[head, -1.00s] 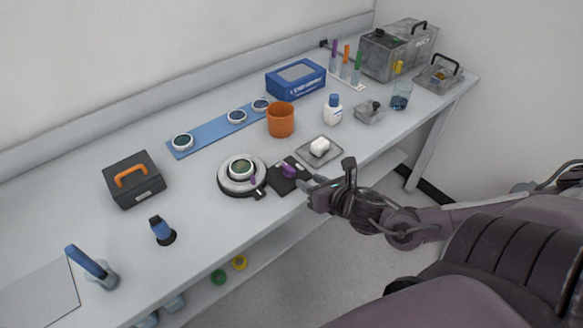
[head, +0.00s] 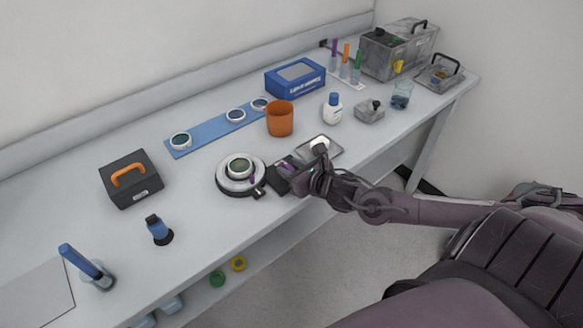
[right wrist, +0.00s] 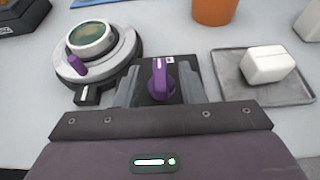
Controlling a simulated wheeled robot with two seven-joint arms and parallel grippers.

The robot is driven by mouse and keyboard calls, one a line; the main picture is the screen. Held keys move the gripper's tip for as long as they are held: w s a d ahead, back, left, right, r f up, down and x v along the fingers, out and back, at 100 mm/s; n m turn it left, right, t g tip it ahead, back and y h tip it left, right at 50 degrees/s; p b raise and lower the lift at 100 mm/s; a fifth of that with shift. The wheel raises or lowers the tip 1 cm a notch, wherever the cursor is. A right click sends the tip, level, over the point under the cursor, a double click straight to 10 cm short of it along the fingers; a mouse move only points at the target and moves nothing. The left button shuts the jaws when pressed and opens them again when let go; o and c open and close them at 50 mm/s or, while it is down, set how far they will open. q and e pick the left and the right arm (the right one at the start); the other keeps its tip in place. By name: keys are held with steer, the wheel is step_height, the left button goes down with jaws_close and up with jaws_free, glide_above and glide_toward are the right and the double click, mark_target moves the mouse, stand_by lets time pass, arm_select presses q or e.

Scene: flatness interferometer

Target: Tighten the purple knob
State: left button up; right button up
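The purple knob (right wrist: 161,82) stands on a small black block (right wrist: 152,66) at the bench's front edge, with a white mark behind it. In the head view the knob (head: 286,167) is partly hidden by my right gripper (head: 291,172). In the right wrist view my right gripper (right wrist: 162,88) has one finger on each side of the knob, with gaps between, so it looks open. Left of the block is a round grey stage (right wrist: 118,62) carrying a lens in a white ring (right wrist: 90,36). A second purple part (right wrist: 70,68) is on that stage. My left gripper is not in view.
A grey tray (right wrist: 225,85) with a white block (right wrist: 268,62) lies close to the right of my gripper. An orange cup (head: 280,120) stands behind. A blue strip with lenses (head: 208,135) and a black box (head: 131,181) are farther left.

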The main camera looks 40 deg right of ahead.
steer(key=shift+w, duration=0.15)
steer(key=shift+c, duration=0.2)
jaws_close()
